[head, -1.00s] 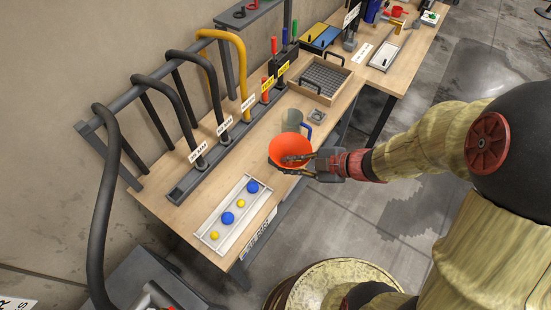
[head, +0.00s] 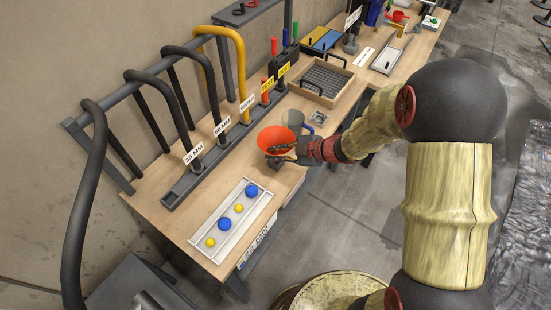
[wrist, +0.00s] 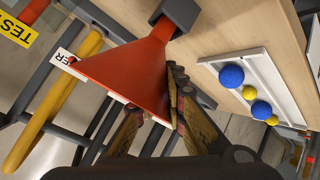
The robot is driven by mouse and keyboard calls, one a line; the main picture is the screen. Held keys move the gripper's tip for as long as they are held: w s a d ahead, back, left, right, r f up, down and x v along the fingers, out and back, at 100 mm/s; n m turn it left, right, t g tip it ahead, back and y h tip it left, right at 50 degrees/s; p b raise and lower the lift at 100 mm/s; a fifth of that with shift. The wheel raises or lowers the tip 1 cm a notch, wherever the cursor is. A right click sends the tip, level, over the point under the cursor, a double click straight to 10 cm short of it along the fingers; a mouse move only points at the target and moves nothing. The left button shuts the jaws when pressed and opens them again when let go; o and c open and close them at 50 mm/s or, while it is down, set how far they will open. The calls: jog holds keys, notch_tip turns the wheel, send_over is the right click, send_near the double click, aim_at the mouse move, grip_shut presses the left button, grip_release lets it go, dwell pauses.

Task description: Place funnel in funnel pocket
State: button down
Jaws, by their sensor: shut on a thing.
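The orange-red funnel (head: 272,142) is above the work table, wide mouth up, in front of the hose rack. My gripper (head: 277,155) is shut on the funnel's rim side. In the wrist view the funnel (wrist: 125,75) spreads from a narrow spout, with my gripper's fingers (wrist: 155,115) against its wide edge. The spout end overlaps a dark grey square block (wrist: 182,12), possibly the funnel pocket. I cannot tell whether the spout is inside it or only in front of it. In the head view the funnel and gripper hide that spot.
A greyish cup (head: 293,120) stands close behind the funnel, with a small grey square fixture (head: 318,118) beside it. A white tray (head: 206,253) with blue and yellow balls lies nearer. The hose rack (head: 176,196) lines the wall side. A wooden tray (head: 294,84) is farther back.

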jog(key=shift+f, duration=0.9)
jog(key=shift+f, duration=0.2)
jog(key=c, duration=1.8)
grip_release()
jog(key=shift+r, duration=0.15)
